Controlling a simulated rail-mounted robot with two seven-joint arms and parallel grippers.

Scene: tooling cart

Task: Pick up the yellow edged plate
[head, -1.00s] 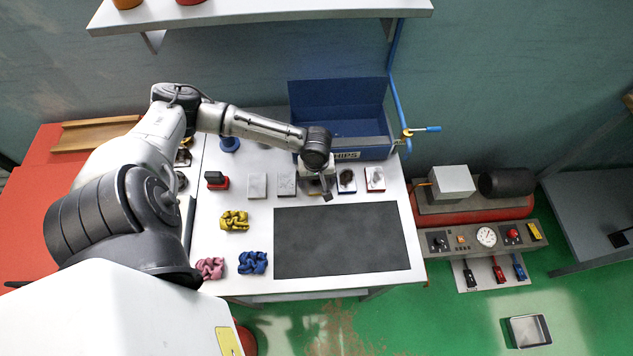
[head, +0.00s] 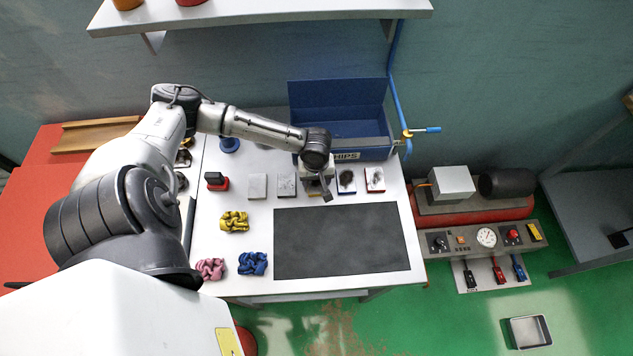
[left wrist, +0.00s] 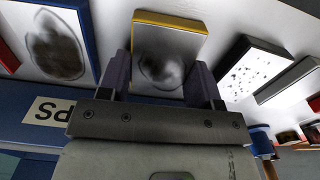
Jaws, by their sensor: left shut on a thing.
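The yellow edged plate (left wrist: 180,36) is a small pale plate with a yellow rim and a dark smudge. In the left wrist view it sits between the two fingers of my left gripper (left wrist: 162,74), which is shut on it. In the head view my left gripper (head: 325,194) points down at the row of plates, just behind the dark mat. There the gripper and wrist hide most of the plate. I cannot tell whether the plate touches the table. My right gripper is in neither view.
A blue-edged plate (head: 346,181) and a red-edged plate (head: 375,179) lie close on the right; grey plates (head: 286,185) lie on the left. A blue chips bin (head: 338,97) stands behind. The dark mat (head: 345,242) in front is bare. Yellow, pink and blue coiled items lie left of it.

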